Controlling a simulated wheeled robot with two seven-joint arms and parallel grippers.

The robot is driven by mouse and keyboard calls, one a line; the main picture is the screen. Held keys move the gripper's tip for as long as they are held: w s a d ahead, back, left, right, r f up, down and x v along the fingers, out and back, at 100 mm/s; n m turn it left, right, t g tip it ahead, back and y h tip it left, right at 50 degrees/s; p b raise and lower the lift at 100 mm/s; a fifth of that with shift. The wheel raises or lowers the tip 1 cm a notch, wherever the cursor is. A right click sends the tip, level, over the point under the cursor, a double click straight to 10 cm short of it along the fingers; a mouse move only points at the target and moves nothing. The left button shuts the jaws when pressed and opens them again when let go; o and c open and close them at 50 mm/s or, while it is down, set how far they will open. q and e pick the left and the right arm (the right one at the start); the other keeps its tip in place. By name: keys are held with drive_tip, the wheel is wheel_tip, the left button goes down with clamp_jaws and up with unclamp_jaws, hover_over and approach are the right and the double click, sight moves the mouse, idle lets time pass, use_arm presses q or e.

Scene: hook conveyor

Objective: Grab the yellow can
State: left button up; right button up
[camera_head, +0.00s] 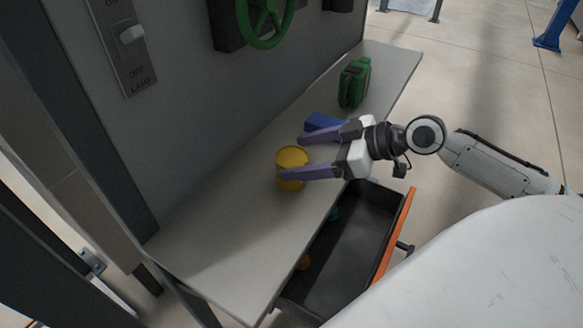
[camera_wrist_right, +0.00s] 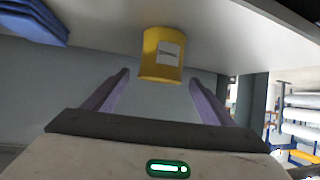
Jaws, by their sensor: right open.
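The yellow can (camera_head: 291,165) stands on the light grey shelf against the wall in the head view. My right gripper (camera_head: 293,157) is open, with its two purple fingers pointing left. In the head view the near finger overlaps the can's lower part, and the other finger lies beyond the can. In the right wrist view the can (camera_wrist_right: 162,54) appears ahead, above and between the open fingers (camera_wrist_right: 160,80), with a pale label on its side. I cannot tell whether a finger touches it. My left gripper is not in view.
A blue object (camera_head: 322,122) lies just beyond the far finger. A green case (camera_head: 354,82) stands farther back on the shelf (camera_head: 215,215). An open dark drawer (camera_head: 345,240) with an orange front juts out below. The near-left shelf is clear.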

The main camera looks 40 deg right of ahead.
drive_tip(key=shift+w+a+f, duration=0.2)
drive_tip(key=shift+w, duration=0.15)
drive_tip(key=shift+r, duration=0.1)
drive_tip(key=c, duration=1.4)
